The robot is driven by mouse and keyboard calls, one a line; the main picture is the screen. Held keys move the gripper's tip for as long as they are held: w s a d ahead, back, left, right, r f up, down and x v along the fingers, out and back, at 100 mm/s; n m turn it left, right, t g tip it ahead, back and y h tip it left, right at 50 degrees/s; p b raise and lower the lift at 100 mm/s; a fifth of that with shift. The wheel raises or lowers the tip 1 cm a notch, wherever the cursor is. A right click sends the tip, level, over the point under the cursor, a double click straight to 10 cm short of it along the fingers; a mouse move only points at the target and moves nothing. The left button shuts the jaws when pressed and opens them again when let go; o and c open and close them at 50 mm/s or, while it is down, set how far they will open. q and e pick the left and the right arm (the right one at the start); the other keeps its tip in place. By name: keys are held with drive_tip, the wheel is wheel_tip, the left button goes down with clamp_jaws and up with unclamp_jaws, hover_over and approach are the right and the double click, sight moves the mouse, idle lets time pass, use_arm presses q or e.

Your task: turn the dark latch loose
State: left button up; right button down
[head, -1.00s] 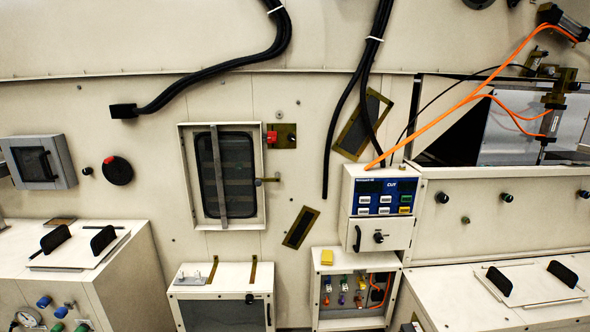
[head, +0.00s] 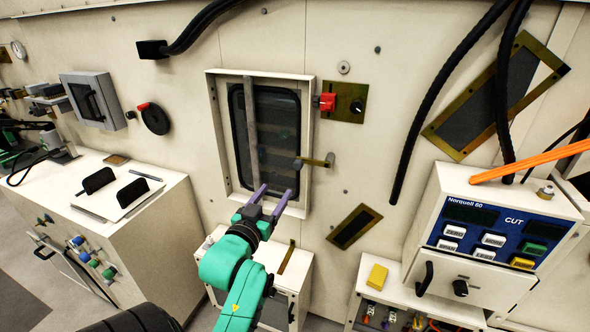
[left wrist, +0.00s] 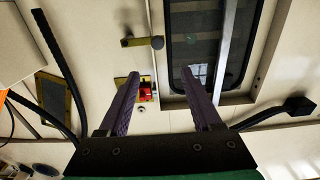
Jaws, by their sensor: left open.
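The latch (head: 318,161) is a short horizontal bar with a dark grey round knob at its left end and a brass-toned end at its right. It sits at the right edge of the window frame (head: 308,120). It also shows in the left wrist view (left wrist: 138,42), upside down, beyond the fingertips. My left gripper (head: 275,191) has two purple fingers spread apart with nothing between them. In the head view it is below and left of the latch, in front of the window's lower edge, apart from the latch. My right gripper is not in view.
A red knob (head: 327,102) on a brass plate sits above the latch. A black hose (head: 447,105) hangs to the right. A control box (head: 500,235) juts out at the lower right. A low cabinet (head: 222,245) stands below the window.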

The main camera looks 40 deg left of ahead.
sight(297, 166)
use_arm(q)
drive_tip(key=p+x, duration=0.3)
drive_tip(key=x, duration=1.1)
drive_tip(key=shift+w+f+p, duration=0.1)
drive_tip(key=shift+p, duration=0.3)
drive_tip(key=shift+w+f, duration=0.15)
drive_tip(key=shift+w, duration=0.35)
clamp_jaws()
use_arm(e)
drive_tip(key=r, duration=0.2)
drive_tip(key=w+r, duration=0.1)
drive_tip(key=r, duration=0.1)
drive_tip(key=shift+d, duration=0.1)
